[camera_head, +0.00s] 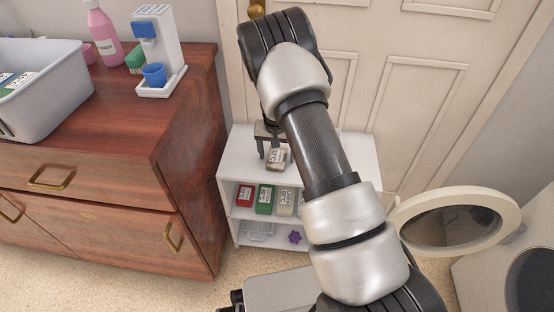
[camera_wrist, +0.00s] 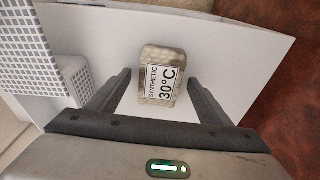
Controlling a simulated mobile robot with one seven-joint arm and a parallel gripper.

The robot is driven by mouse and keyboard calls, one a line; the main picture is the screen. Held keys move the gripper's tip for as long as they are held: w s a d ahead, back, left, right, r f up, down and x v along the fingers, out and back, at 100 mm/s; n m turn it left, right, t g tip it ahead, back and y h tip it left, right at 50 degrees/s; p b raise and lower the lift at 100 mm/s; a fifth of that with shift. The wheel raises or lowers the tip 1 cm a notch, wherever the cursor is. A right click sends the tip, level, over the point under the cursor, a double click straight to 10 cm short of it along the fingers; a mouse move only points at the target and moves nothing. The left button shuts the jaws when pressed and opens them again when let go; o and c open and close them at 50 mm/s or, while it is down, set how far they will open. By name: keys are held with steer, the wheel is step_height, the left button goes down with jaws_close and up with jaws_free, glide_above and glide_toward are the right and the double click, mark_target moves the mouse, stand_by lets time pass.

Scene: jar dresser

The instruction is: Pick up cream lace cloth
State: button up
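The cream lace cloth (camera_head: 276,160) is a small folded, textured bundle on top of the white shelf unit (camera_head: 330,150). In the wrist view the cloth (camera_wrist: 147,88) carries a white label reading "SYNTHETIC 30°C". My gripper (camera_head: 275,150) is above the shelf top with its fingers pointing down at the cloth. In the wrist view my gripper (camera_wrist: 160,77) is open, one finger on each side of the cloth, with a gap to both. It holds nothing. My arm hides part of the shelf unit's right side.
Similar red (camera_head: 245,198), green (camera_head: 265,199) and cream (camera_head: 286,202) labelled bundles stand on the shelf below. A purple item (camera_head: 295,237) lies lower. The wooden dresser (camera_head: 180,150) stands close on the left. White gridded baskets (camera_wrist: 25,50) show in the wrist view.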

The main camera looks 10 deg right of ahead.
steer(key=c, duration=1.1)
steer(key=shift+r, duration=0.1)
